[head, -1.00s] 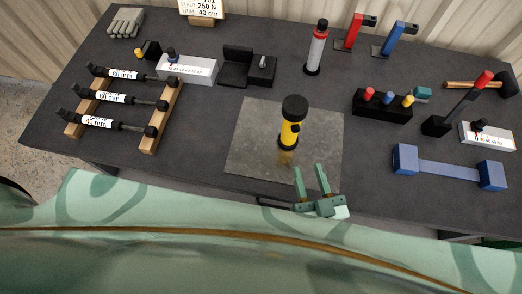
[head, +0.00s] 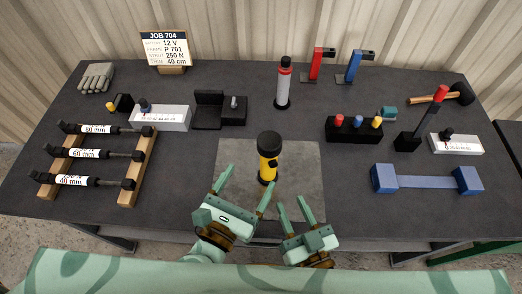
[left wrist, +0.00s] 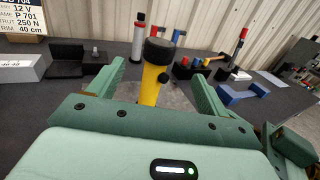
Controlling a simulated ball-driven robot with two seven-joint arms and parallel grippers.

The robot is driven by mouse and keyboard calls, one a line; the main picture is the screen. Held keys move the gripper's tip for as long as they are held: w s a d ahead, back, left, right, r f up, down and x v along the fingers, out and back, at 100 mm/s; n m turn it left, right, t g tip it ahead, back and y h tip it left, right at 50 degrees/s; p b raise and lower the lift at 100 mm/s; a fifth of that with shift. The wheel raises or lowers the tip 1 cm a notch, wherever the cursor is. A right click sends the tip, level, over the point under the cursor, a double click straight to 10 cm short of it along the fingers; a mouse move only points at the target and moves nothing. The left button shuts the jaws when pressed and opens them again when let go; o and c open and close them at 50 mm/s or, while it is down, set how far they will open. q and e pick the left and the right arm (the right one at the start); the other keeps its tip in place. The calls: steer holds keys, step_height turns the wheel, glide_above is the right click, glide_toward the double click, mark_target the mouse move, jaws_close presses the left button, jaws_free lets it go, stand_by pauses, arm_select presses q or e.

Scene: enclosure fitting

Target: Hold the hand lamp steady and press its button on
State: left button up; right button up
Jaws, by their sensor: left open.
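The hand lamp (head: 268,169) stands upright on the grey mat (head: 306,178). It has a yellow body, a black head and a dark button on its side; it also shows in the left wrist view (left wrist: 149,86). My left gripper (head: 250,184) is open and empty, in front of the lamp and slightly left of it. In the left wrist view the lamp appears between its spread fingers, apart from them. My right gripper (head: 293,204) is open and empty, in front of the lamp and to its right, close beside my left gripper.
A wooden rack (head: 140,172) with several struts is at left. A red-and-white cylinder (head: 284,86) stands behind the lamp. A black block with coloured buttons (head: 353,132) and a blue bar-shaped piece (head: 427,181) are at right. The mat around the lamp is clear.

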mark_target(273, 137)
arm_select(q)
steer(key=x, duration=1.3)
steer(key=shift+w+d, duration=0.15)
steer(key=shift+w, duration=0.15)
steer(key=c, duration=1.2)
arm_select(e)
jaws_close()
steer(key=shift+w, duration=0.1)
